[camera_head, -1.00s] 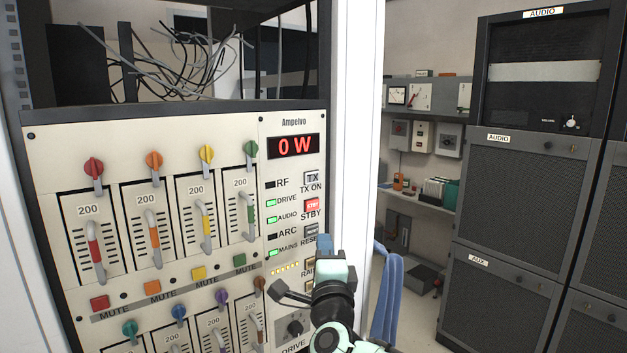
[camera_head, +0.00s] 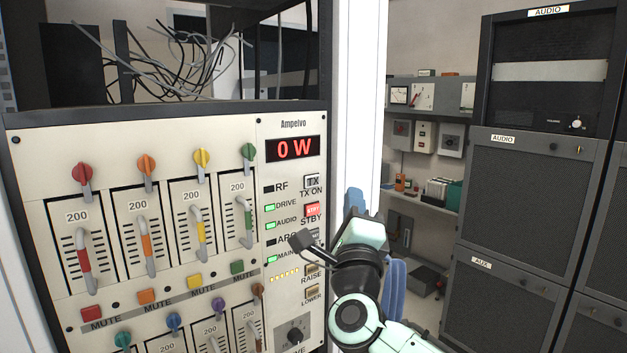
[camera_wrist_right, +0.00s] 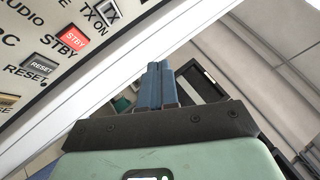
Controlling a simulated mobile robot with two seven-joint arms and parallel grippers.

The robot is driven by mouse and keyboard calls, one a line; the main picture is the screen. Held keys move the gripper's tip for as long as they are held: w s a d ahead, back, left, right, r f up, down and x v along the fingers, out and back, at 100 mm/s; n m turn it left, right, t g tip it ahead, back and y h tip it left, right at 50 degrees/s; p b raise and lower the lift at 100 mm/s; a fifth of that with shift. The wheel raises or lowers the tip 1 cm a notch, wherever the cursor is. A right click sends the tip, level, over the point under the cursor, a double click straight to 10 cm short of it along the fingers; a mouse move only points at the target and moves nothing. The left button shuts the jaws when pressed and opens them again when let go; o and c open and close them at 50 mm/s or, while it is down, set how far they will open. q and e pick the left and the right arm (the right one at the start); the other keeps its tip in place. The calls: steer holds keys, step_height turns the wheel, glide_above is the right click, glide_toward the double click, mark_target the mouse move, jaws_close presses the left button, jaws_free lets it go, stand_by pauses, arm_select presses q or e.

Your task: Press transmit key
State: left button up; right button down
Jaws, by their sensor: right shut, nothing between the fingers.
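The transmit key is the pale grey TX button (camera_head: 311,181), labelled TX ON, below the red "0 W" display (camera_head: 292,149) on the transmitter panel. It also shows at the top of the right wrist view (camera_wrist_right: 111,12). The red-lit STBY button (camera_head: 312,209) is just below it. My right gripper (camera_head: 354,200) is shut and empty, its blue fingers pointing up, right of these buttons. In the right wrist view, the shut fingers (camera_wrist_right: 160,70) appear beyond the panel's edge. My left gripper is out of view.
A white rack post (camera_head: 357,100) stands right of the panel. RAISE (camera_head: 311,271) and LOWER (camera_head: 310,296) buttons sit lower down. Colored faders and knobs fill the panel's left. My right wrist partly covers the RESET button.

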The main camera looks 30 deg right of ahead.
mark_target(312, 181)
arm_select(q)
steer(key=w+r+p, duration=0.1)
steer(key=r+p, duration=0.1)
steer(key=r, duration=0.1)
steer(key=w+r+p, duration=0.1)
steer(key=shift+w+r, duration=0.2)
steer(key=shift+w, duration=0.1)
arm_select(e)
steer(key=w, duration=0.8)
steer(key=shift+a, duration=0.3)
steer(key=shift+w, duration=0.15)
stand_by(0.9)
steer(key=shift+w, duration=0.3)
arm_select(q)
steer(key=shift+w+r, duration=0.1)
arm_select(e)
steer(key=shift+w, duration=0.3)
stand_by(0.5)
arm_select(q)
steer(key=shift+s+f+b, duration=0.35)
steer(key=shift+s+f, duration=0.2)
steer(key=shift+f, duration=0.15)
arm_select(e)
steer(key=shift+s, duration=0.85)
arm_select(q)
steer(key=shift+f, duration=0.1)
arm_select(e)
steer(key=shift+w, duration=0.1)
